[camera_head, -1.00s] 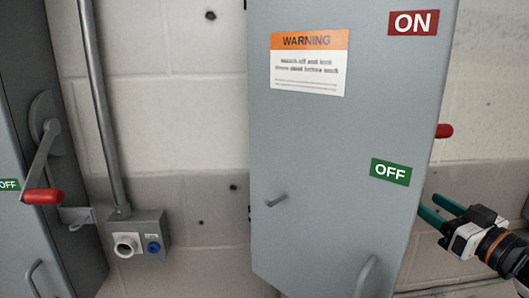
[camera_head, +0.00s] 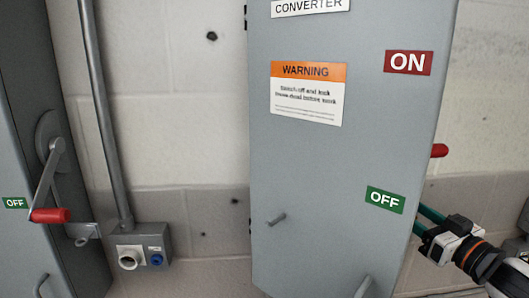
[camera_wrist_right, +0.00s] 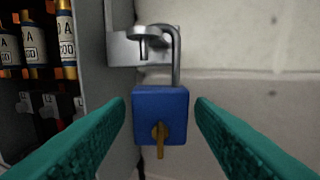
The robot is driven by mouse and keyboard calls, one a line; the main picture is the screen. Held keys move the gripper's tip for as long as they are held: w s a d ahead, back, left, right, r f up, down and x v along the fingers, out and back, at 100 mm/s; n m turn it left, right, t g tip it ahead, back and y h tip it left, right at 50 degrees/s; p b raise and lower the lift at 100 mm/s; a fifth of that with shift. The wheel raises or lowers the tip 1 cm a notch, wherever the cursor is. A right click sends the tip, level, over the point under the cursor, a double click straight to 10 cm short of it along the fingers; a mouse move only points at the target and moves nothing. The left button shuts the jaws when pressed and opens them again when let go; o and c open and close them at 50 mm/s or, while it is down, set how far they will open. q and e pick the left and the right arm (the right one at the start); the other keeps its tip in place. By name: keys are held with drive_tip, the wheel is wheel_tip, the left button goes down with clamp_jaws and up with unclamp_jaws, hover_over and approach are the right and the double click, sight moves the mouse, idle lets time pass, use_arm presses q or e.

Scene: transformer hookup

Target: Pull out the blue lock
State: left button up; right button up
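The blue lock (camera_wrist_right: 160,112) hangs upright by its grey shackle (camera_wrist_right: 176,58) from a metal hasp (camera_wrist_right: 138,46) in the right wrist view. A brass key (camera_wrist_right: 159,138) sits in its front. My right gripper (camera_wrist_right: 162,115) is open, its teal fingers on either side of the lock with small gaps, not visibly touching it. In the head view my right gripper (camera_head: 430,220) reaches behind the right edge of the grey cabinet (camera_head: 330,180), which hides the lock and the fingertips. My left gripper is not in view.
A red handle (camera_head: 439,150) sticks out at the cabinet's right side. Fuses (camera_wrist_right: 35,45) show at left in the wrist view. Another cabinet with a red lever (camera_head: 50,215) and a socket box (camera_head: 140,250) stand at left.

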drive_tip(key=c, duration=0.8)
drive_tip(key=shift+c, duration=0.2)
drive_tip(key=shift+r, duration=1.4)
drive_tip(key=shift+d, duration=0.1)
drive_tip(key=shift+w+d, duration=0.35)
drive_tip(key=shift+d, duration=0.55)
drive_tip(key=shift+w+d, duration=0.35)
drive_tip(key=shift+d, duration=0.55)
